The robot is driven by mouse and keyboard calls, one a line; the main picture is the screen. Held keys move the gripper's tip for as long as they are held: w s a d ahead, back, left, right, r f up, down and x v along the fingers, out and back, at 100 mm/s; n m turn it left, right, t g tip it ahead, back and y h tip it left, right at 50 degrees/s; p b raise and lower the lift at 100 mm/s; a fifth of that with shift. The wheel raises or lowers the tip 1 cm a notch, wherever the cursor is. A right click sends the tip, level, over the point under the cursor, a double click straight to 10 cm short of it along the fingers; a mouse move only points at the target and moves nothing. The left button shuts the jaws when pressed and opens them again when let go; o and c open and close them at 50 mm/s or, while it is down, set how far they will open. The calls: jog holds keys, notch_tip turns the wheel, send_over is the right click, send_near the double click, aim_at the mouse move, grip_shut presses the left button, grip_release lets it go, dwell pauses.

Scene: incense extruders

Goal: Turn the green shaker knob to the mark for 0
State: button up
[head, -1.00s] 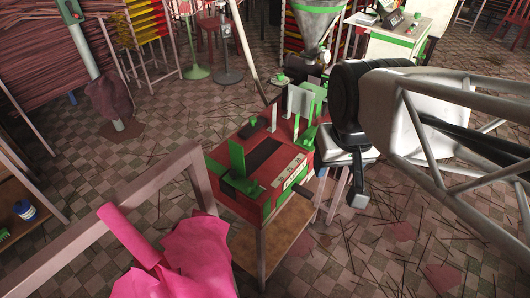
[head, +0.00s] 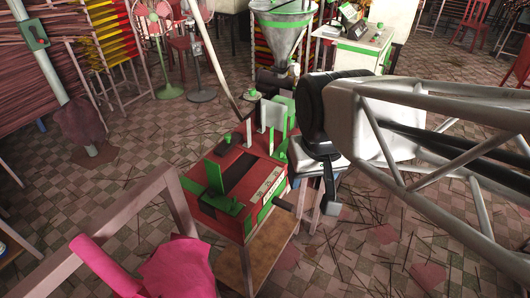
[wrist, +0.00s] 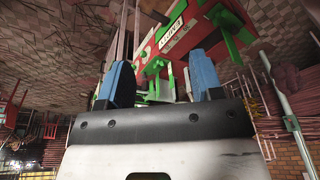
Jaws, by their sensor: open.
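The red and green machine (head: 245,170) stands on a wooden-shelved frame in the middle of the head view. It has a pale label plate (head: 265,188) on its front edge and several green parts on top. In the wrist view, the machine (wrist: 195,30) appears upside down beyond the fingers, with its plate (wrist: 173,35) visible. I cannot tell which green part is the shaker knob, and its dial marks are too small to read. My gripper (wrist: 160,84) is open, its two blue fingers apart with nothing between them. In the head view it hangs at the machine's right side.
A metal hopper with a green rim (head: 283,25) stands behind the machine. A white desk with green trim (head: 350,52) is at the back right. A pink cloth (head: 170,265) and a pale frame bar are at front left. Tiled floor at right is open, strewn with sticks.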

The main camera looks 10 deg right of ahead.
jog(key=w+d+f+m+g+y, duration=0.25)
jog(key=w+f+m+y, duration=0.85)
jog(key=w+f+m, duration=0.6)
jog(key=w+d+f+m+t+y, duration=0.1)
jog(key=w+d+f+m+t, duration=0.5)
jog(key=d+f, duration=0.3)
jog(key=w+d+f+m+t, duration=0.6)
jog(key=d+f+m+t, duration=0.1)
jog(key=d+f, duration=0.2)
jog(key=shift+d+y, duration=0.15)
jog(key=shift+y, duration=0.25)
jog(key=shift+w, duration=0.2)
jog(key=x, duration=0.7)
jog(key=shift+w+a, duration=0.15)
jog(key=shift+a, duration=0.2)
jog(key=shift+f, duration=0.1)
